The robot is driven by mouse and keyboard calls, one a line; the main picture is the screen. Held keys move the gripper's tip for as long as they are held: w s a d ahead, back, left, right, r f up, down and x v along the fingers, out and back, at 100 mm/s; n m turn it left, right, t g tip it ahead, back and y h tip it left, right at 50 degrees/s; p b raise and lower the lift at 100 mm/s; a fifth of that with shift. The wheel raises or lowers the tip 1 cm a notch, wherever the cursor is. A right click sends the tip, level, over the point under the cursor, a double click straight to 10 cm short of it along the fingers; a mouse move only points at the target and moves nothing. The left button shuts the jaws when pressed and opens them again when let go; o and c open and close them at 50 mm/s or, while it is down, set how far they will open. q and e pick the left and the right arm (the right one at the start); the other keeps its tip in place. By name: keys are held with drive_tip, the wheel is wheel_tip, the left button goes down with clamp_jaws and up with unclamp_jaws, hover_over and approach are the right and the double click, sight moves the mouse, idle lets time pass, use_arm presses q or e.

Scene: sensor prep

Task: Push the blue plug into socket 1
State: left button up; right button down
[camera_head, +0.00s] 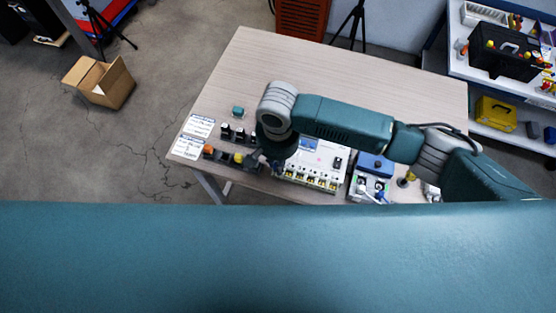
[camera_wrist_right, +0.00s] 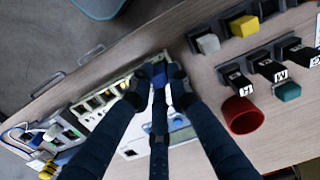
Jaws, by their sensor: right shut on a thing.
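A blue plug (camera_wrist_right: 158,73) sits between the fingertips of my right gripper (camera_wrist_right: 160,83) in the right wrist view. The gripper is shut on it. The white socket panel (camera_wrist_right: 138,95) lies below and to the left of the fingers, with a row of dark sockets along one edge. The plug appears near the end of this row; I cannot tell whether it touches a socket. In the head view my right gripper (camera_head: 270,160) is at the left end of the panel (camera_head: 325,160), and the arm hides the plug. My left gripper is not in view.
Black labelled blocks (camera_wrist_right: 270,70), a teal block (camera_wrist_right: 287,90) and a red cup (camera_wrist_right: 243,115) are nearby. A blue-topped device (camera_head: 375,163) stands right of the panel. The table's far part is clear.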

drive_tip(key=shift+f, duration=0.1)
drive_tip(key=c, duration=1.4)
unclamp_jaws()
